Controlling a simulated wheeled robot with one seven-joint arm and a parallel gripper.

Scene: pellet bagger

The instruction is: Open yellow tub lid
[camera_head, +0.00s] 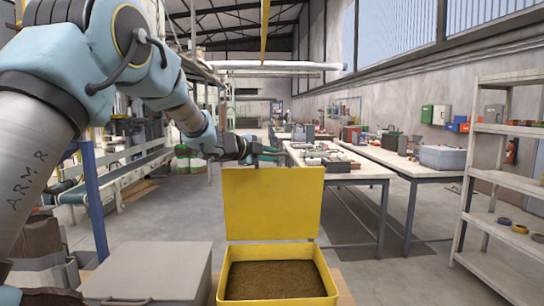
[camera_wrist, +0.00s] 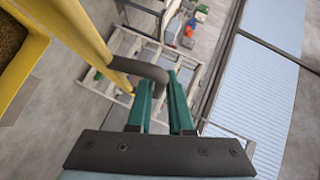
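The yellow tub (camera_head: 231,244) stands in front of me, filled with brown granular material. Its yellow lid (camera_head: 272,204) stands upright at the tub's far edge, so the tub is open. In the wrist view the lid (camera_wrist: 75,28) is seen edge-on, with a dark grey bent handle (camera_wrist: 138,69) sticking out from it. My gripper (camera_head: 268,155) is at the lid's top edge, behind it from the head camera. In the wrist view the green fingers of my gripper (camera_wrist: 162,95) are close together with the handle's bent part between them. The head camera does not show the handle.
A grey lidded box (camera_head: 150,270) stands left of the tub. Long tables (camera_head: 345,172) with tools and boxes stand behind to the right. A shelf rack (camera_head: 505,175) stands at the far right. A conveyor (camera_head: 125,175) is at the left. Floor between is clear.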

